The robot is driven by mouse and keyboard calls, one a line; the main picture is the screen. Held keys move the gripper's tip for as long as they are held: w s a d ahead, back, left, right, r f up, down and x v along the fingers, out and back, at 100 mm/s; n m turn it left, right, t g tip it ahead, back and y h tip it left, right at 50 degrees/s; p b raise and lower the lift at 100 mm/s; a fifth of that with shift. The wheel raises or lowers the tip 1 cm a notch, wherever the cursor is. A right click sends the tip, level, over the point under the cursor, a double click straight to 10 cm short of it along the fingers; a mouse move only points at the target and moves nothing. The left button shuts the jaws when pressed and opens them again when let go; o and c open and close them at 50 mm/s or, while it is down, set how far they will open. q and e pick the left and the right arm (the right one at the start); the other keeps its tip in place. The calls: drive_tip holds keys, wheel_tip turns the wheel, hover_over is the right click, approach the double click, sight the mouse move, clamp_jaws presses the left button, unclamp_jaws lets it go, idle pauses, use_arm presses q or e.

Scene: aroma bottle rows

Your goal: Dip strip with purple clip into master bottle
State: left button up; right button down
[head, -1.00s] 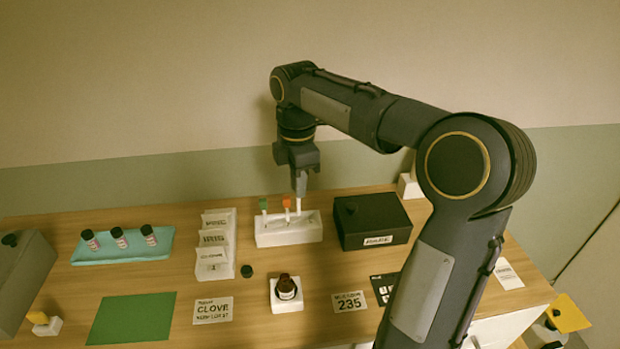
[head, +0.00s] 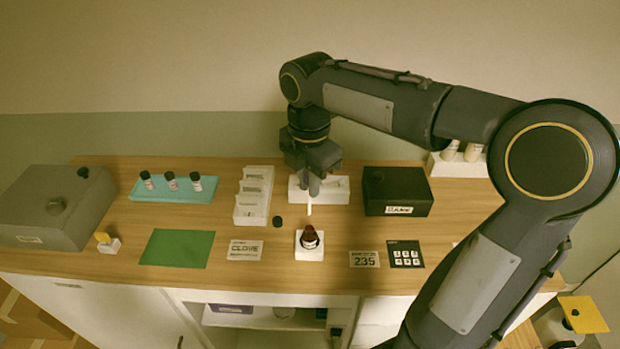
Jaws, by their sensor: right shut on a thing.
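The open brown master bottle (head: 309,239) stands in a white square base (head: 302,254) near the table's front middle. My right gripper (head: 314,190) is shut on a strip (head: 309,209), whose white lower part hangs down behind and above the bottle. The strip is apart from the bottle mouth. Its clip is hidden in the jaws, so I cannot see its colour. The white strip holder (head: 338,191) is behind my gripper, which hides the other clipped strips. My left gripper is not in view.
A black cap (head: 277,222) lies left of the bottle. A black box (head: 397,190) stands right of the holder, a white card rack (head: 252,204) left of it. Several small bottles sit on a teal tray (head: 150,190). A green mat (head: 177,248) lies front left.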

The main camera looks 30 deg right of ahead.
sight(310, 214)
drive_tip(key=shift+f+b, duration=1.3)
drive_tip(key=shift+f, duration=0.7)
drive_tip(key=shift+f, duration=0.6)
idle(0.8)
drive_tip(key=shift+f+b, duration=1.4)
drive_tip(key=shift+f, duration=0.7)
idle(0.4)
drive_tip(key=shift+r, duration=0.1)
drive_tip(key=shift+r+p, duration=3.85)
drive_tip(key=shift+r, duration=0.35)
